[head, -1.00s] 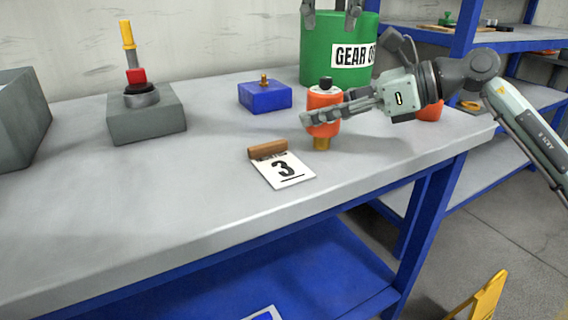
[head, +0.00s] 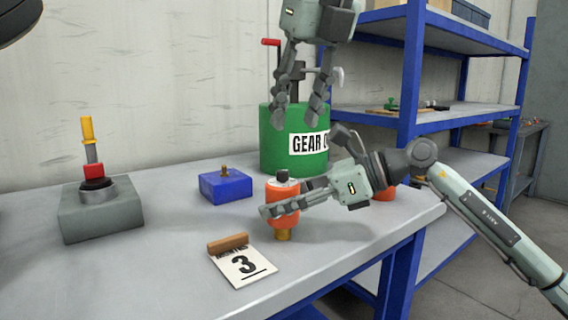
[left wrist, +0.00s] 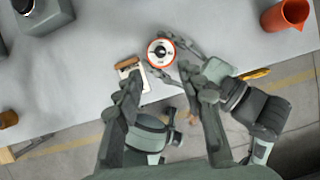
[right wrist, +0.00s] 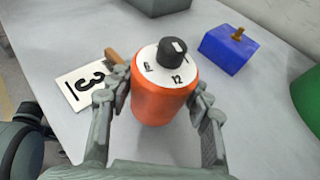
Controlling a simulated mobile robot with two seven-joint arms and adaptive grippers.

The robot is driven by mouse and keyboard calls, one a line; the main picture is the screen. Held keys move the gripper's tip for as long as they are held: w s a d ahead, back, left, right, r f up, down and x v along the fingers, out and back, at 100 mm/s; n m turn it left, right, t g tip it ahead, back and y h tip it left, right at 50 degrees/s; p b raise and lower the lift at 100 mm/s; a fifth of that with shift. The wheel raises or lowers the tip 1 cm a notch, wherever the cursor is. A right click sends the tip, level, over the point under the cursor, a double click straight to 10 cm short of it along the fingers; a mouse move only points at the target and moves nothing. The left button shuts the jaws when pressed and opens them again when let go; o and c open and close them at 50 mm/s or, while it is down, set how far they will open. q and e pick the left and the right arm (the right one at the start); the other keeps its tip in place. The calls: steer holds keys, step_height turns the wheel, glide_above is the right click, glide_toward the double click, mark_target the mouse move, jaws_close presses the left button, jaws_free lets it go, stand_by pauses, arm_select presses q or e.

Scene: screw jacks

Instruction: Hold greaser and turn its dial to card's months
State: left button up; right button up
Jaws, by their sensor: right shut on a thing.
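The greaser (head: 284,203) is an orange cylinder with a brass tip below, upright over the table. Its white top has a black dial (right wrist: 173,50) with number marks; a 12 shows in the right wrist view, and the dial's exact setting is hard to read. The card (head: 243,265) reads 3 and lies on the table with a brown wooden strip along its edge. My right gripper (head: 284,211) is shut around the greaser's body. My left gripper (head: 297,120) is open and empty, above and behind the greaser, fingers pointing down; the greaser's top shows below it in the left wrist view (left wrist: 160,52).
A blue block with a brass fitting (head: 225,185) stands left of the greaser. A grey block with a yellow-handled jack (head: 101,214) is further left. A green gear oil drum (head: 275,144) stands behind. Blue shelving (head: 409,80) is at the right.

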mark_target(283, 170)
arm_select(q)
steer(key=x, duration=0.9)
steer(key=shift+w+f, duration=0.1)
steer(key=shift+f, duration=0.2)
jaws_close()
